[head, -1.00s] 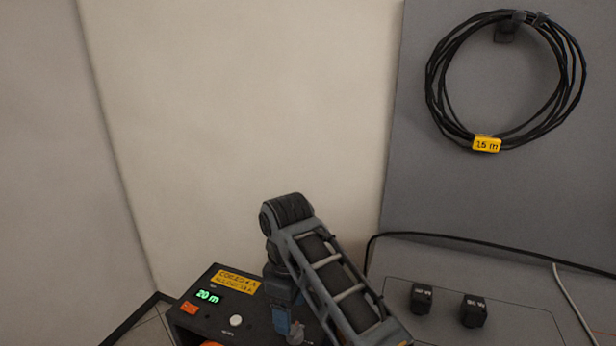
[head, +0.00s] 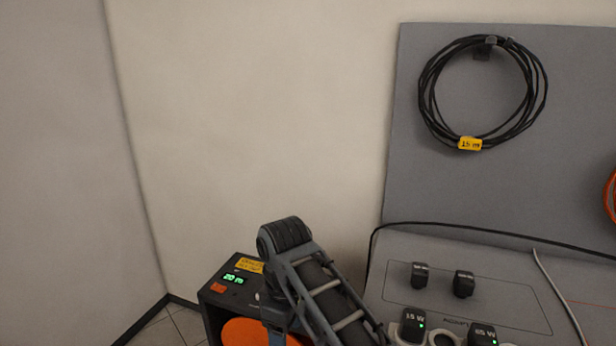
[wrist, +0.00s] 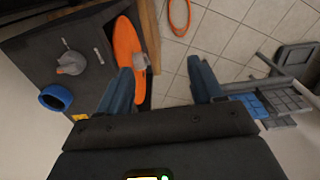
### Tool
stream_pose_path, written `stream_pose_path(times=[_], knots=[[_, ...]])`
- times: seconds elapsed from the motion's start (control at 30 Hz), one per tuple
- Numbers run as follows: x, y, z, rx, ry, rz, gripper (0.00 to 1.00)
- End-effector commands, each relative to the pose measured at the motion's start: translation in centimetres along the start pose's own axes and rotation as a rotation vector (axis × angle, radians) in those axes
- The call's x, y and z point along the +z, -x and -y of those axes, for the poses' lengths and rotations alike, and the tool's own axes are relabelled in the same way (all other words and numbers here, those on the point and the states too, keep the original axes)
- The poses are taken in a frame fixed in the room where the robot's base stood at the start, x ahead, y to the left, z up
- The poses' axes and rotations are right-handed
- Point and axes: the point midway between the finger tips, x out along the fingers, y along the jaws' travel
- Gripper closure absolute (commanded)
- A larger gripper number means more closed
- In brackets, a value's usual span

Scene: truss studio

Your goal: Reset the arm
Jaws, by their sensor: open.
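My gripper (wrist: 164,84) shows in the wrist view with its two blue fingers wide apart and nothing between them. The left finger is close to an orange disc (wrist: 126,48) at the side of a dark cabinet; whether they touch I cannot tell. In the head view my arm rises from the bottom middle, its bent grey joint in front of the pale wall. The gripper itself is hidden or too unclear to make out there.
The dark cabinet (head: 217,295) has a green "20 m" display. Right of my arm, a grey sloping console (head: 510,275) holds small black blocks (head: 464,284). A black cable coil (head: 428,105) hangs above. The wrist view shows tiled floor, an orange ring (wrist: 179,15) and grey furniture (wrist: 290,75).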

Motion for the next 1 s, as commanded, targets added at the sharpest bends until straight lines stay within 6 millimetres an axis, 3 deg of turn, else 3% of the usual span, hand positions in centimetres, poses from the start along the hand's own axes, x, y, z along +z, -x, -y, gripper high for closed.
stream_pose_path(times=[0.27,0.57,0.8,1.0], knots=[[0.7,-3.1,1.2,0.010,-0.039,-0.057,0.34],[2.0,-8.2,4.0,0.035,-0.123,-0.171,0.34],[5.2,-13.9,8.4,0.078,-0.273,-0.331,0.34],[9.2,-16.7,12.5,0.136,-0.431,-0.469,0.34]])
